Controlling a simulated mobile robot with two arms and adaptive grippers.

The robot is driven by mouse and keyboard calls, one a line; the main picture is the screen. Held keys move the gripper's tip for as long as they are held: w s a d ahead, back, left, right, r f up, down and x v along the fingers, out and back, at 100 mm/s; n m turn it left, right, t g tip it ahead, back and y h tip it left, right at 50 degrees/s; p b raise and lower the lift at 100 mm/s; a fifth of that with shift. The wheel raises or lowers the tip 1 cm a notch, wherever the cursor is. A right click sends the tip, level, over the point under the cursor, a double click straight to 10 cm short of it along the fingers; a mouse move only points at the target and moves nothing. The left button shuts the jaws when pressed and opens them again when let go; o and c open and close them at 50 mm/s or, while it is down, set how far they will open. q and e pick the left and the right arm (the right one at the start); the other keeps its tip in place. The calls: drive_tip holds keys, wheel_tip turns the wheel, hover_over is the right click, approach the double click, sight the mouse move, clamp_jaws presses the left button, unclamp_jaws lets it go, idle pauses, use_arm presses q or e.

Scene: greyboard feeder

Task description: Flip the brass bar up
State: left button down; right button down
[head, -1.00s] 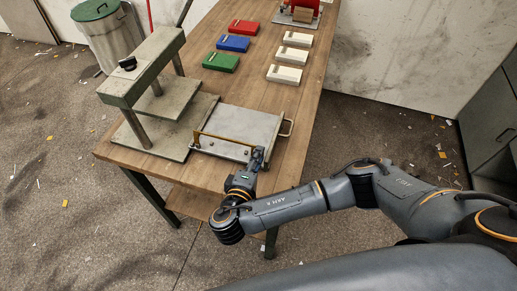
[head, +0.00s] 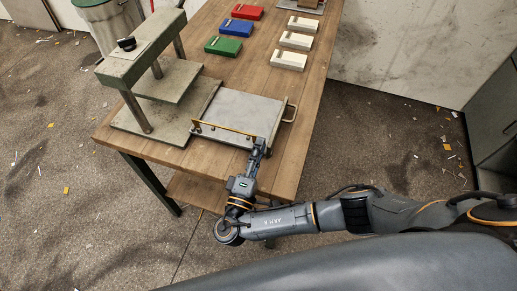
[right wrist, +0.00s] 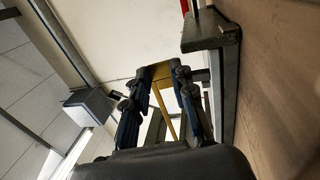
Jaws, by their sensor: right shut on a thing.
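The brass bar (head: 222,129) is a thin rod along the front edge of the grey feeder plate (head: 248,110), at the table's near side in the head view. My right gripper (head: 258,147) is at the bar's right end and shut on it. In the right wrist view the yellow brass bar (right wrist: 164,100) shows between the two dark fingers (right wrist: 165,88). The fingertips partly hide the bar's right end in the head view. My left gripper is in neither view.
A grey-green press (head: 145,60) stands left of the plate. Red (head: 247,12), blue (head: 238,27) and green blocks (head: 223,46) lie behind it, beside several cream blocks (head: 289,60). A handle (head: 290,112) sticks out at the plate's right. Bare wood lies right of the plate.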

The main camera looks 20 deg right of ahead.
drive_tip(key=c, duration=1.1)
unclamp_jaws()
drive_tip(key=v, duration=1.2)
